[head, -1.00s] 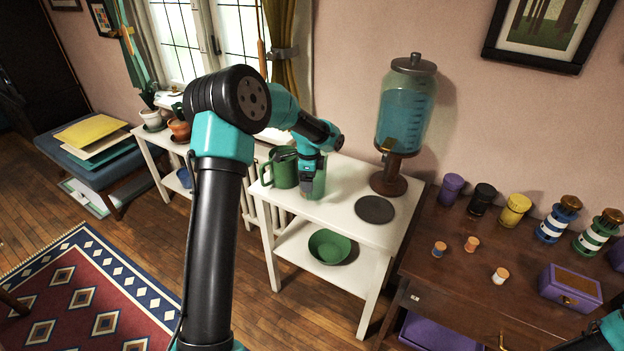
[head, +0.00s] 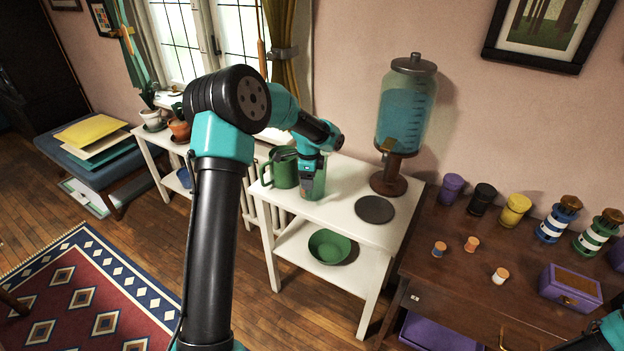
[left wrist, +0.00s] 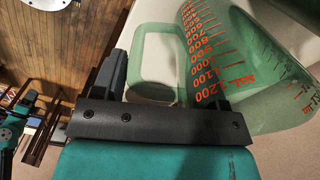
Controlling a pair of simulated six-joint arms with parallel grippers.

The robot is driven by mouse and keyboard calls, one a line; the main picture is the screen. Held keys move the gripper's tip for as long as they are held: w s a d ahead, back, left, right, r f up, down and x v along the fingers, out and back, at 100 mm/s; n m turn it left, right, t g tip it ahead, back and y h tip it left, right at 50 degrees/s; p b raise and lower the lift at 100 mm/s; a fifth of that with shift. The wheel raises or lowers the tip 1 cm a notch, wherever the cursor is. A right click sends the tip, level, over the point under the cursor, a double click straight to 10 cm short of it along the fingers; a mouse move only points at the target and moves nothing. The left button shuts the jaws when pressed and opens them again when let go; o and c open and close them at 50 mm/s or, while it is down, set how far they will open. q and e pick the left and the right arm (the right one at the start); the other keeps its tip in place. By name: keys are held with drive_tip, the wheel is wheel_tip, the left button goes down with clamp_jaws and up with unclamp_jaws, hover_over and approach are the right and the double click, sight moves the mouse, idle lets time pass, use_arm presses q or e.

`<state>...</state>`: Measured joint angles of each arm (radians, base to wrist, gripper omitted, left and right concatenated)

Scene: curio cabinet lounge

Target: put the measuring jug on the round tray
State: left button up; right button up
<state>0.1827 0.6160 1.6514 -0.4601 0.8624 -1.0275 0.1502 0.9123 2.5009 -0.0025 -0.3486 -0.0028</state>
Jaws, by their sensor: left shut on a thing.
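The measuring jug (head: 320,184) is see-through green and stands on the white side table's top, partly hidden behind my left gripper (head: 310,186). In the left wrist view the jug (left wrist: 245,55) shows red scale marks, with its pale green handle loop between the fingers. My left gripper (left wrist: 165,100) is shut on the jug at its handle. The round tray (head: 375,210) is a flat dark disc on the same table top, right of the jug. It looks empty.
A green mug-like vessel (head: 284,168) stands just left of the jug. A drinks dispenser (head: 405,110) on a brown stand rises behind the tray. A green bowl (head: 329,246) sits on the lower shelf. The table top between jug and tray is clear.

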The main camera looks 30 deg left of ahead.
use_arm(q)
drive_tip(key=c, duration=0.3)
drive_tip(key=shift+c, duration=0.2)
drive_tip(key=shift+r, duration=0.1)
drive_tip(key=shift+r, duration=1.75)
drive_tip(key=s+d+r, duration=0.1)
drive_tip(key=s+d, duration=0.8)
drive_tip(key=s, duration=0.4)
drive_tip(key=shift+r, duration=0.15)
